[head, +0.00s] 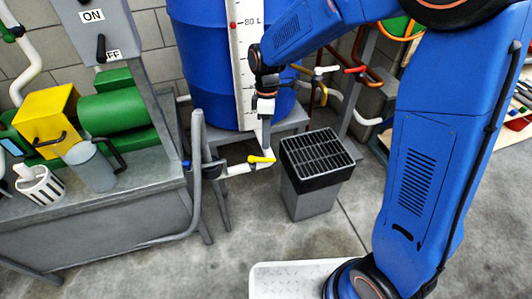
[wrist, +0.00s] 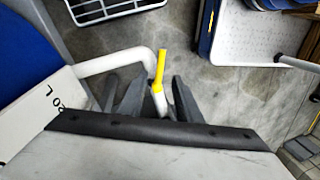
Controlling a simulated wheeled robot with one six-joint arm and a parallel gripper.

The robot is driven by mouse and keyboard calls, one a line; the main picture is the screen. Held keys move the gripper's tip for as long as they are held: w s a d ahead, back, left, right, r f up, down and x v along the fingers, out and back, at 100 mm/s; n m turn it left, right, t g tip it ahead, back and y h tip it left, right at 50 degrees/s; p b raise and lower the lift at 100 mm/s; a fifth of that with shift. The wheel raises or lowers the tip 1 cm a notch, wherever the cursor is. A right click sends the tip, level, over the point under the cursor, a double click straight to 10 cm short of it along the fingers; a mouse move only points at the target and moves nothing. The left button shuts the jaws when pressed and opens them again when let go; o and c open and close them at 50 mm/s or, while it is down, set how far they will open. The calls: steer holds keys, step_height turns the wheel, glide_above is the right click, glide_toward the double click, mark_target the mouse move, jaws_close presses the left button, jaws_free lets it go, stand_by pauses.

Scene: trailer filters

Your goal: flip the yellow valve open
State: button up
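The yellow valve handle (head: 262,159) sits on a white pipe (head: 240,169) low in front of the blue drum, beside the grated bin. In the wrist view the yellow handle (wrist: 160,68) stands along the picture's height near the white pipe's (wrist: 110,61) bend. My gripper (wrist: 158,88) is open, with one dark finger left and one right of the handle's lower end. I cannot tell whether either finger touches it. In the head view my gripper (head: 265,132) points down just above the handle, with its fingers small and unclear.
The blue drum (head: 205,60) with a white level scale (head: 243,50) stands close behind my gripper. A grey bin with a black grate (head: 318,158) stands right of the valve. A metal bench (head: 90,225) with a green motor (head: 118,110) is at left. Floor in front is clear.

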mark_target(262, 160)
steer(key=f, duration=0.3)
steer(key=s+f, duration=0.1)
steer(key=f, duration=0.3)
steer(key=shift+s, duration=0.2)
jaws_close()
